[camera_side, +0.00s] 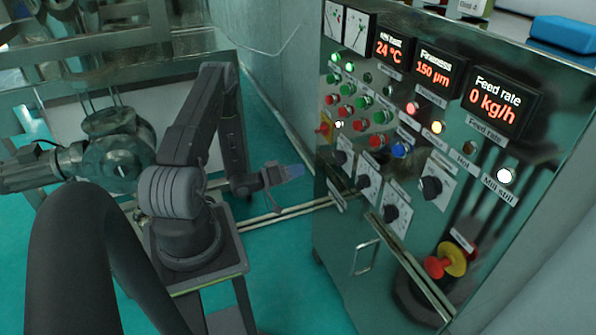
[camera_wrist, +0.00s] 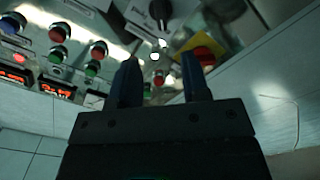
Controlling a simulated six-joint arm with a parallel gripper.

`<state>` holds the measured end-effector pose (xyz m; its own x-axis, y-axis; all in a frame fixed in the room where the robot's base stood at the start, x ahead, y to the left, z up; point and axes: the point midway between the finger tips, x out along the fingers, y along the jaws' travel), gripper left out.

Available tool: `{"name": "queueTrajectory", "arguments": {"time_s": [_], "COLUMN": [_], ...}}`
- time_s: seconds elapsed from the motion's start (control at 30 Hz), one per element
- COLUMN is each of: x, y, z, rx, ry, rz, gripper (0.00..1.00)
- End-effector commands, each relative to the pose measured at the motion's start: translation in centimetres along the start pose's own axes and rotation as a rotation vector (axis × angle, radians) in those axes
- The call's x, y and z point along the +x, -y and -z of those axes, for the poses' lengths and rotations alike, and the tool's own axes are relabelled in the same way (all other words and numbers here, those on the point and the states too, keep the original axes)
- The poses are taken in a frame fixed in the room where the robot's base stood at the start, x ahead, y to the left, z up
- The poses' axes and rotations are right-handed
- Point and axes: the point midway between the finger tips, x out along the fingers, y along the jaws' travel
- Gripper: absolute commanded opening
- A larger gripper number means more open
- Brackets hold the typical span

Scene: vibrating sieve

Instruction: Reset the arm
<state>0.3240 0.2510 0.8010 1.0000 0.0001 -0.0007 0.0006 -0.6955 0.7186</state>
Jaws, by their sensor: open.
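My gripper (camera_side: 283,174) is at the end of my dark arm, left of the control panel (camera_side: 328,228) and apart from it in the side view. In the wrist view, my gripper (camera_wrist: 160,82) shows two dark blue fingers standing apart, with nothing between them. The panel's buttons and knobs lie beyond the fingertips. My arm is bent, with the forearm hanging down from a raised elbow, on a small stand.
The panel carries displays reading 24 °C, 150 µm and 0 kg/h, several buttons, dark rotary knobs (camera_side: 432,187) and a red emergency knob on yellow (camera_side: 437,266). A door handle (camera_side: 365,257) sticks out below. Machinery (camera_side: 115,150) stands behind my arm. Green floor lies between.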

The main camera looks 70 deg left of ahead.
Motion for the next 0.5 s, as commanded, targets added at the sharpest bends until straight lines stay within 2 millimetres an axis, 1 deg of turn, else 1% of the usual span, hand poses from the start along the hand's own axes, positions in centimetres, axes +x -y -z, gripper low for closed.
{"name": "queueTrajectory", "arguments": {"time_s": [0.07,0.17,0.27,0.37,0.4,0.47,0.5], "x": [0.1,0.7,2.6,5.3,6.3,7.8,8.6], "y": [0.0,-0.3,-1.2,-2.9,-3.9,-5.5,-6.7], "z": [0.0,0.5,1.7,3.5,4.2,5.3,5.9], "rx": [0.001,0.03,0.112,0.236,0.29,0.364,0.411], "ry": [0.001,0.018,0.064,0.131,0.159,0.197,0.22], "rz": [0.001,0.014,0.059,0.134,0.169,0.222,0.256], "gripper": [0.43,0.43,0.43,0.43,0.43,0.43,0.43]}}
